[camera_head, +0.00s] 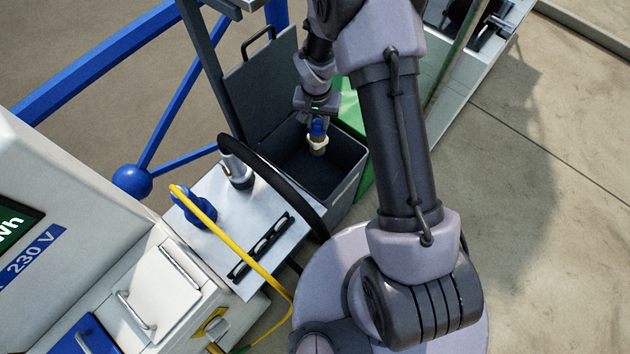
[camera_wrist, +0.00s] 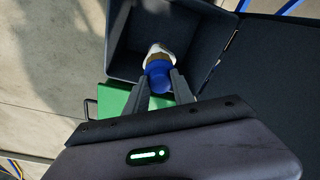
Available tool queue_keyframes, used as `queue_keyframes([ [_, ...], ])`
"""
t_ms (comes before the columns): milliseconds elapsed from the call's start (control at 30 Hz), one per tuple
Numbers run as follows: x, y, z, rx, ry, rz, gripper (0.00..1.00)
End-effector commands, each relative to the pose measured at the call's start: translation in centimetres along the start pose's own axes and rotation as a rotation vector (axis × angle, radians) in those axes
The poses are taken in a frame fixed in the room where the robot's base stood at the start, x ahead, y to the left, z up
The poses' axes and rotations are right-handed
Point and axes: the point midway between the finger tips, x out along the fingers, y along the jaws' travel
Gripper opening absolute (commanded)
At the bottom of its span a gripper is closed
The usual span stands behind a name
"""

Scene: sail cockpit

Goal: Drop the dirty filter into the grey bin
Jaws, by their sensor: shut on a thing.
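The dirty filter (camera_head: 318,146) has a blue cap, a white ring and a brownish body. It hangs below my gripper (camera_head: 317,120), over the opening of the grey bin (camera_head: 345,190). The bin's hinged lid (camera_head: 262,88) stands open behind it. In the wrist view, my gripper (camera_wrist: 160,88) is shut on the blue cap of the filter (camera_wrist: 158,62), with a finger on each side. The grey bin (camera_wrist: 115,35) lies beyond it, and its dark floor looks empty where I can see it. The exact height of the filter relative to the bin's rim is hard to tell.
A green box (camera_head: 352,112) stands right behind the bin. A white panel (camera_head: 215,235) with a black hose (camera_head: 270,170), a blue plug with a yellow cable (camera_head: 215,222) and a slotted black strip (camera_head: 262,245) is in front. Blue tubes (camera_head: 100,55) run at the upper left.

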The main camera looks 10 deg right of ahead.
Motion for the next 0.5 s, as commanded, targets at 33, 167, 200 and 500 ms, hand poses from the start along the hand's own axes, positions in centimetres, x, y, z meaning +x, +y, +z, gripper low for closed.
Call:
queue_keyframes([
  [33,1.13,0.0,0.13,0.0,0.0,0.0,0.0],
  [167,1.96,0.01,0.24,0.0,0.0,0.0,0.0],
  [200,1.94,0.0,0.23,0.0,0.0,0.0,0.0],
  [500,1.77,0.0,0.22,0.0,0.0,0.0,0.55],
])
